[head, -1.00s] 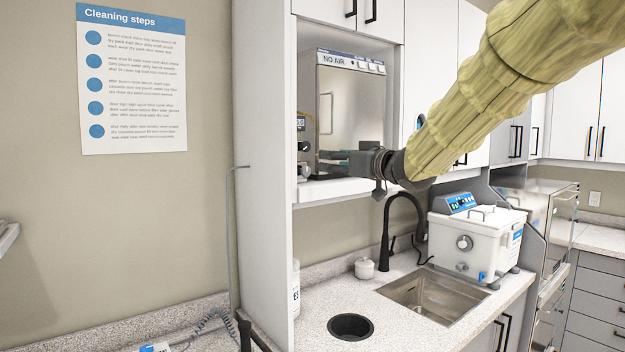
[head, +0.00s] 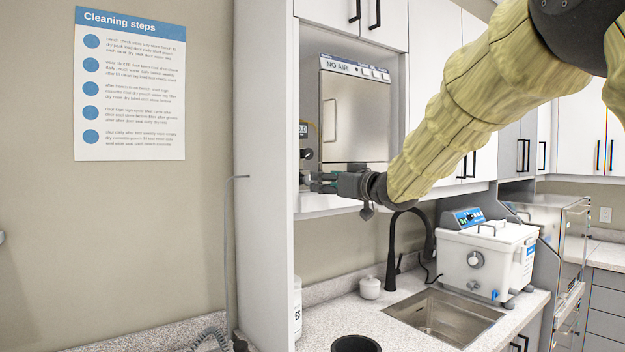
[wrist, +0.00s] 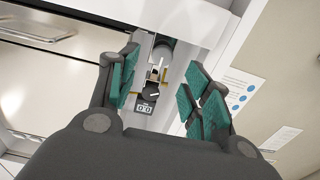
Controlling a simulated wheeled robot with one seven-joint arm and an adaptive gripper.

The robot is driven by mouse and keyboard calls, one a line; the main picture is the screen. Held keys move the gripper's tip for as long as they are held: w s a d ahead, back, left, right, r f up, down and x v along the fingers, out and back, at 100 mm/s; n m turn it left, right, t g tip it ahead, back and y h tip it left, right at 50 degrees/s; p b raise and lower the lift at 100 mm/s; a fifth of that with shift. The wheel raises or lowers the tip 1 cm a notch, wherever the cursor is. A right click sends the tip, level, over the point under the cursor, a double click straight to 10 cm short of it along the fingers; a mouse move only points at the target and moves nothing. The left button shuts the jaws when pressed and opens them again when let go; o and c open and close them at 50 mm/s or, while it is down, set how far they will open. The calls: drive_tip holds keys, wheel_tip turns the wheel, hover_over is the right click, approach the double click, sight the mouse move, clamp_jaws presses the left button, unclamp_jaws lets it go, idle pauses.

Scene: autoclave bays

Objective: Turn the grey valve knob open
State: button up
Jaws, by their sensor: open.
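The grey valve knob appears to be the round grey piece (wrist: 162,50) near the top of the wrist view, on a narrow panel beside the metal autoclave door. In the head view my gripper's fingers hide that spot. My gripper (head: 319,182) is open and empty, at the left side of the autoclave bay. In the wrist view its teal-padded fingers (wrist: 160,80) stand apart on either side of the panel, with no contact visible. Between them show a dark knob (wrist: 152,89) and a small display reading 0.0 (wrist: 146,107).
The autoclave (head: 352,112) fills the bay to the right of the panel. A white cabinet side wall (head: 265,180) stands close on the left. Below are a counter with a sink (head: 445,316), a black faucet (head: 392,245) and a white bath unit (head: 487,258).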

sight(313, 194)
drive_tip(key=p+x, duration=0.1)
drive_tip(key=x, duration=0.5)
drive_tip(key=shift+a, duration=0.1)
drive_tip(key=shift+s+r, duration=0.1)
drive_tip(key=c, duration=1)
